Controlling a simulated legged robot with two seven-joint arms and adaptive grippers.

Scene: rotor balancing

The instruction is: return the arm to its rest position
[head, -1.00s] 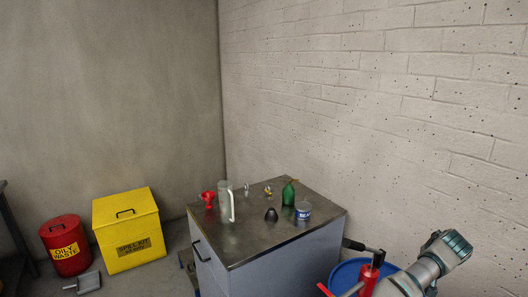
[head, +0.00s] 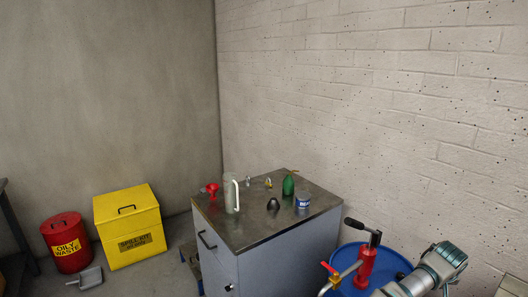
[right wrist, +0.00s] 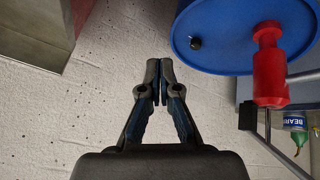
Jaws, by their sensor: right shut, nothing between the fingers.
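My right arm (head: 428,272) shows at the lower right of the head view, in front of the blue drum. My right gripper (right wrist: 160,78) is in the middle of the right wrist view, its two dark fingers closed together with nothing between them. It is apart from the drum, which lies to its upper right in that view. My left gripper and left arm are in neither view.
A blue drum (head: 396,262) with a red hand pump (head: 366,267) stands close beside my right arm. A grey cabinet (head: 262,232) holds a jug, funnel, green bottle and can. A yellow spill kit box (head: 128,229) and red waste bin (head: 66,246) stand left.

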